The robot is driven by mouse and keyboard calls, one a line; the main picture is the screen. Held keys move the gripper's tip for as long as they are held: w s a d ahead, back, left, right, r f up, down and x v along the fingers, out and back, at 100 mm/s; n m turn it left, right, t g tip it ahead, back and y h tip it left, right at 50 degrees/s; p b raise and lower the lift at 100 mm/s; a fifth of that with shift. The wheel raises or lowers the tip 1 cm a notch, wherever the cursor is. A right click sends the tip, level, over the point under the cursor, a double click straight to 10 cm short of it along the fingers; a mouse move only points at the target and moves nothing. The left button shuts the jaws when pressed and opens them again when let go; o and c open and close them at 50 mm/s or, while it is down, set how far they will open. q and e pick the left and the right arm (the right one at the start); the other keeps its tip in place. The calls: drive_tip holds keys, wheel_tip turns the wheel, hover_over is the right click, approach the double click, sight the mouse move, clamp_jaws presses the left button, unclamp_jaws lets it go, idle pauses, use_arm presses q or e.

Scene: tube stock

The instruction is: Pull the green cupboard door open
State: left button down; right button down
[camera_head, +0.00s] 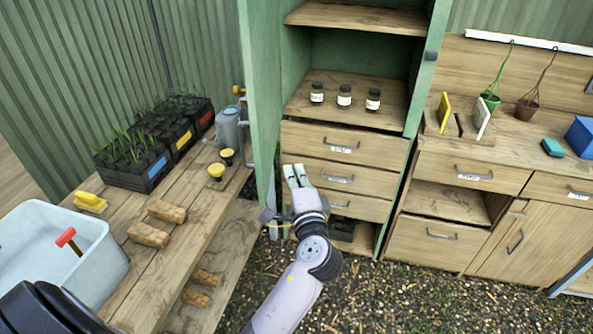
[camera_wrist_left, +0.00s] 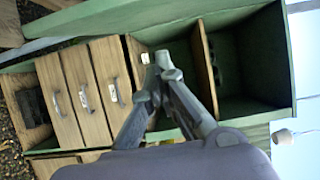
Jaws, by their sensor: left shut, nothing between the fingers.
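The green cupboard door (camera_head: 260,95) stands swung outward at the left side of the cupboard in the head view, seen nearly edge-on. The cupboard (camera_head: 295,62) shows its shelves and drawers openly. My left gripper (camera_head: 297,174) is in front of the drawers, to the right of the door and apart from it. Its fingers are shut and empty; they also show together in the left wrist view (camera_wrist_left: 163,64), with the cupboard interior (camera_wrist_left: 247,60) turned sideways behind them. I cannot make out a handle on the door. My right gripper is not in view.
Three small jars (camera_head: 344,95) stand on a cupboard shelf above the drawers (camera_head: 345,146). A workbench (camera_head: 190,232) with seedling trays (camera_head: 132,165) and a white tub (camera_head: 95,262) is at left. Wooden cabinets (camera_head: 437,243) stand at right. Gravel (camera_head: 420,300) lies open in front.

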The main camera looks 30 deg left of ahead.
use_arm(q)
drive_tip(key=w+a+p, duration=0.4)
drive_tip(key=a, duration=0.4)
drive_tip(key=shift+a, duration=0.2)
drive_tip(key=shift+w+f, duration=0.1)
